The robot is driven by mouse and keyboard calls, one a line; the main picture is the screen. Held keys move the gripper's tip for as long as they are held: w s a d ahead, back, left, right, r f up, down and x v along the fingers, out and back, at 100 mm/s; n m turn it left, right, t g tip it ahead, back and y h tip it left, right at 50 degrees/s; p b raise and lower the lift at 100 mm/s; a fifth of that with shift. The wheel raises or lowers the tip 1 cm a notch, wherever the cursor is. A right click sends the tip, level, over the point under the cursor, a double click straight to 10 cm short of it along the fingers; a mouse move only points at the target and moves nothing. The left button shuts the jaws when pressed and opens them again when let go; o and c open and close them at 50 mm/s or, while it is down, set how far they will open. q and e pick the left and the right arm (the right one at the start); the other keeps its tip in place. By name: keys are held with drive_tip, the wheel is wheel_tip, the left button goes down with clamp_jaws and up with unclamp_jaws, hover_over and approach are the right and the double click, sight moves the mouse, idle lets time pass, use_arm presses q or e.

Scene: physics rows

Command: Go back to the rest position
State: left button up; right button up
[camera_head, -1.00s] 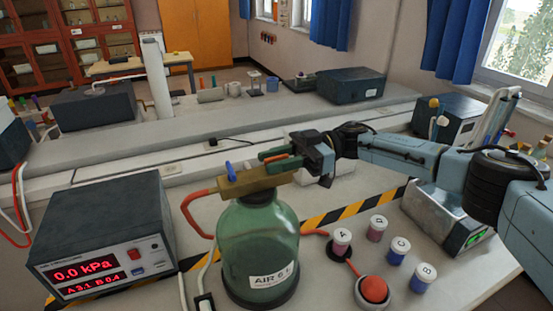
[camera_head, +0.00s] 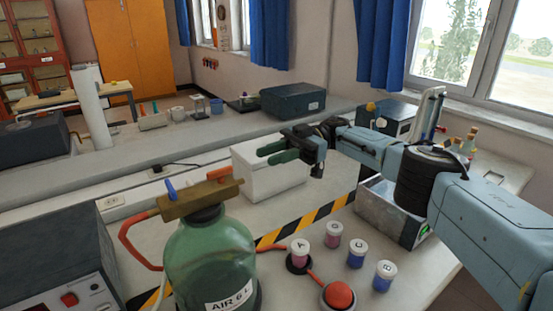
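My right gripper (camera_head: 268,153), with green fingers, is in the air right of the green bottle and in front of a white box. Its two fingers look parted, with nothing seen between them. My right arm reaches in from the right edge. The green bottle (camera_head: 208,262), labelled AIR 6 L, stands upright on the bench. A brass-coloured block (camera_head: 200,199) with a blue lever (camera_head: 171,190) sits on its top, and the lever points up. The gripper is apart from both. My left gripper is not in view.
Several small lidded jars (camera_head: 332,236) stand near a red dome button (camera_head: 338,295). A metal bath (camera_head: 388,211) is under my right arm. The white box (camera_head: 270,180) stands behind the gripper. A dark meter box (camera_head: 60,265) is at lower left, cut off by the frame.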

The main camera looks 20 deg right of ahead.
drive_tip(key=shift+d, duration=0.3)
idle(0.4)
